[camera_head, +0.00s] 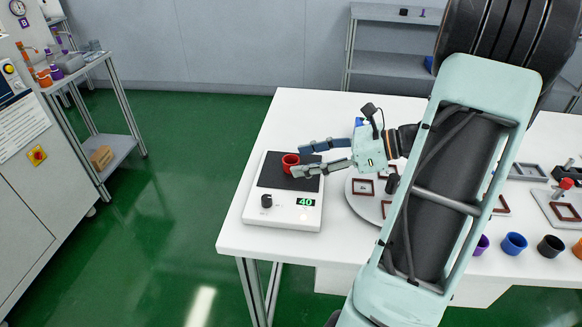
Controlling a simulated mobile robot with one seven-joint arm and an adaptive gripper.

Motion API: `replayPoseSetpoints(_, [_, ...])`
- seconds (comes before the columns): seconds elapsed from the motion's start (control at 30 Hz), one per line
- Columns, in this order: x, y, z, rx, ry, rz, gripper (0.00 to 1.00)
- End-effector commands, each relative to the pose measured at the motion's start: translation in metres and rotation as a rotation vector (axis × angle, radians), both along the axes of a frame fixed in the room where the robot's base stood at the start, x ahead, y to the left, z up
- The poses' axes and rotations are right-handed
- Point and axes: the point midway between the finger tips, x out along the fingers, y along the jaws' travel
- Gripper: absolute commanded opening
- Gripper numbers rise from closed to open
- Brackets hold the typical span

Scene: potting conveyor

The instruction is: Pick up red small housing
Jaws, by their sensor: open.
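The red small housing (289,161) is a small red cup standing upright on the black plate of a white device (254,211) with a knob and a green "40" display. My gripper (298,161) reaches in from the right, with one finger behind the housing and one in front of it on its right side. The fingers are spread apart and the housing sits at their tips. The front finger overlaps a little of the housing's right edge. I cannot tell whether either finger touches it.
A round grey plate (361,207) with brown square frames lies right of the device, partly hidden by my arm. A blue cup (513,243), a black cup (550,246) and others stand at the front right. A shelf cart (118,150) stands left across the green floor.

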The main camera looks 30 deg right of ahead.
Motion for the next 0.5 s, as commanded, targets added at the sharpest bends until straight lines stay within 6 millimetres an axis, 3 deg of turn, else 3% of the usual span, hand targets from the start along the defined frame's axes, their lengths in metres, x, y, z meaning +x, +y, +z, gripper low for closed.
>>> replayPoseSetpoints(0.17, [0.013,0.016,-0.010,-0.001,0.000,0.001,0.48])
replayPoseSetpoints(0.43, [0.015,0.018,-0.010,-0.001,0.001,0.000,0.48])
replayPoseSetpoints(0.5, [0.015,0.018,-0.010,-0.001,0.001,0.000,0.40])
